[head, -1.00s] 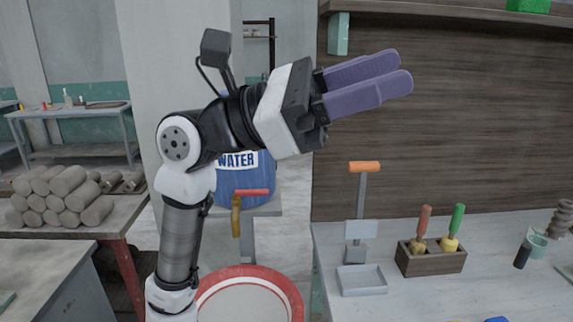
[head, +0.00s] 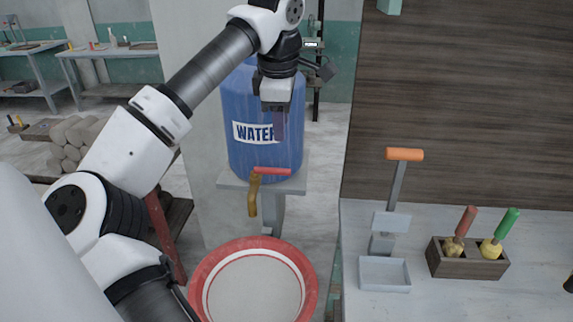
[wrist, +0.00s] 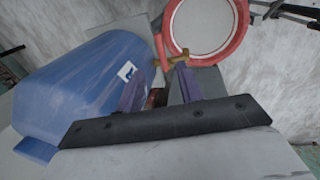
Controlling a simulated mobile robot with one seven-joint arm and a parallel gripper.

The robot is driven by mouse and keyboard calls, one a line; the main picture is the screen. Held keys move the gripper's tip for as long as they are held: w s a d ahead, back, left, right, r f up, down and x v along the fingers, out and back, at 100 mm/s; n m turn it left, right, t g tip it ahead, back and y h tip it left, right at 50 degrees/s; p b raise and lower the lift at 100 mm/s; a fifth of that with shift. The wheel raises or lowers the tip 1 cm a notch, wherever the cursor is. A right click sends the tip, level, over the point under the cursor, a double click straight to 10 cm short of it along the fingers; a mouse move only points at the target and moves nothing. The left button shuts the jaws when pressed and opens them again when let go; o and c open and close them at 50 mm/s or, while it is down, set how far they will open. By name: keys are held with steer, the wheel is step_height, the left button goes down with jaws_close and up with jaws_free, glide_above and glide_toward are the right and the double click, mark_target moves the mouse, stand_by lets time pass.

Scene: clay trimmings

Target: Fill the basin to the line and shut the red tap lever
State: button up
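The blue water barrel (head: 262,105) stands on a grey stand, with a brass tap (head: 254,195) at its front. The red lever (head: 272,171) lies level across the tap, pointing right; in the wrist view the lever (wrist: 159,48) shows beyond my fingertips. The red basin (head: 202,275), with a pale ring inside its wall, is below the tap; its rim also shows in the wrist view (wrist: 243,30). I cannot tell the water level, and no stream is visible. My gripper (head: 279,137) points down in front of the barrel, above the lever. Its purple fingers (wrist: 160,78) are apart and empty.
A workbench (head: 440,300) at the right holds a grey tray (head: 385,274), an orange-handled tool (head: 404,155) and a wooden holder (head: 466,262) with red- and green-handled tools. Clay rolls (head: 78,135) are stacked at the left. The space above the basin is clear.

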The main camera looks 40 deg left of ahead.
mark_target(284, 170)
steer(key=f+b, duration=0.2)
steer(key=f, duration=0.2)
steer(key=w+f+b, duration=0.1)
steer(key=f+b, duration=0.2)
steer(key=f, duration=0.1)
steer(key=w+a+f+b, duration=0.1)
steer(key=f+b, duration=0.1)
steer(key=f, duration=0.2)
steer(key=shift+w+b, duration=0.15)
steer(key=shift+b, duration=0.2)
jaws_close()
